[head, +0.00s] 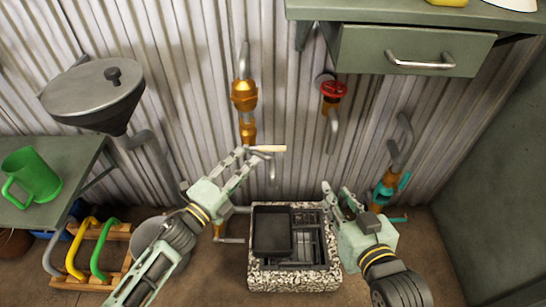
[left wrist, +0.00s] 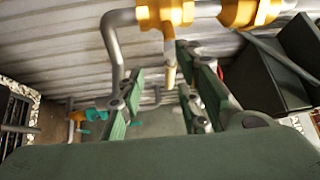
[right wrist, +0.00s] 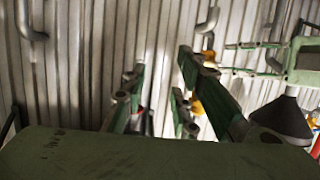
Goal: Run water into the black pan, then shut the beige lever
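The black pan (head: 272,232) sits on the left part of the grate in a speckled stone basin (head: 293,281), below a grey spout (head: 272,172). I see no water stream between them. The beige lever (head: 268,149) points to the right in the head view; it also shows near the finger gap in the left wrist view (left wrist: 170,62). My left gripper (head: 242,160) is open, with its fingertips close to the lever; I cannot tell whether they touch it. My right gripper (head: 340,194) is open and empty, just right of the basin.
A red handwheel (head: 333,91) and a teal-handled tap (head: 385,192) are on the wall pipes to the right. A drawer cabinet (head: 410,50) overhangs at the upper right. A green mug (head: 32,175), a funnel (head: 93,92) and a rack with coloured handles (head: 98,250) are at left.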

